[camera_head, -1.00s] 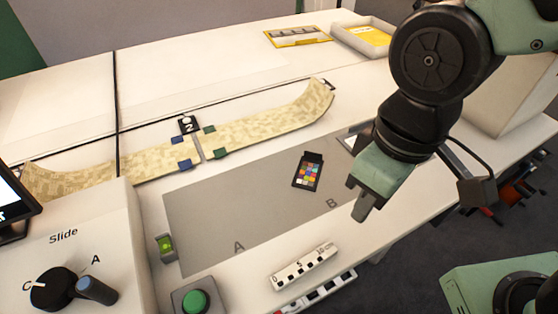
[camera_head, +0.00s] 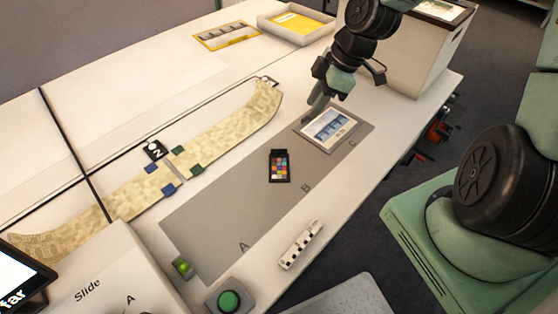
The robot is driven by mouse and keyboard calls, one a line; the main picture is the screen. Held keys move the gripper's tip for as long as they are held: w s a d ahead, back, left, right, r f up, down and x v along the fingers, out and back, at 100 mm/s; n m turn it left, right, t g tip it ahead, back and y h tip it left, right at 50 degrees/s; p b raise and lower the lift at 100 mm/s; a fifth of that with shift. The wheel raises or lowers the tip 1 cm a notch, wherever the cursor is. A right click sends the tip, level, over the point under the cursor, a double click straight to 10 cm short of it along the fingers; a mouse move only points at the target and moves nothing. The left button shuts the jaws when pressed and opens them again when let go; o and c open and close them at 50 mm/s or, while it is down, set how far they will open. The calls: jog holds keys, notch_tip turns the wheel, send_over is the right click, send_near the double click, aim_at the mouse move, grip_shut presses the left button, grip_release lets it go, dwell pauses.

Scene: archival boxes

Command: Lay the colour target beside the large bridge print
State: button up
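The colour target (camera_head: 279,166), a small black card with coloured patches, lies flat on the grey mat (camera_head: 225,210) near its middle, left of the letter B. A white-bordered sheet with blue pictures (camera_head: 328,125) lies at the mat's far end, near the letter C. I cannot tell whether it is the large bridge print. My gripper (camera_head: 316,110) is at this sheet's far left edge, apart from the colour target. Its fingers are seen edge-on and small, so their opening and any contact with the sheet are unclear.
A long curled tan strip (camera_head: 225,130) lies behind the mat, with small blue and green blocks. A scale bar (camera_head: 300,245) lies in front of the mat. A white tray (camera_head: 300,22) stands at the back.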

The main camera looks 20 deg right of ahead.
jog(key=b, duration=0.2)
send_over(281, 150)
jog(key=s+d, duration=0.1)
jog(key=d, duration=0.2)
notch_tip(281, 150, down, 11)
jog(key=shift+s+r, duration=0.1)
jog(key=x, duration=0.4)
jog(key=shift+a+r, duration=0.1)
jog(key=shift+a, duration=0.25)
jog(key=shift+w+a+f, duration=0.15)
jog(key=shift+w+f, duration=0.15)
jog(key=shift+f, duration=0.3)
grip_shut()
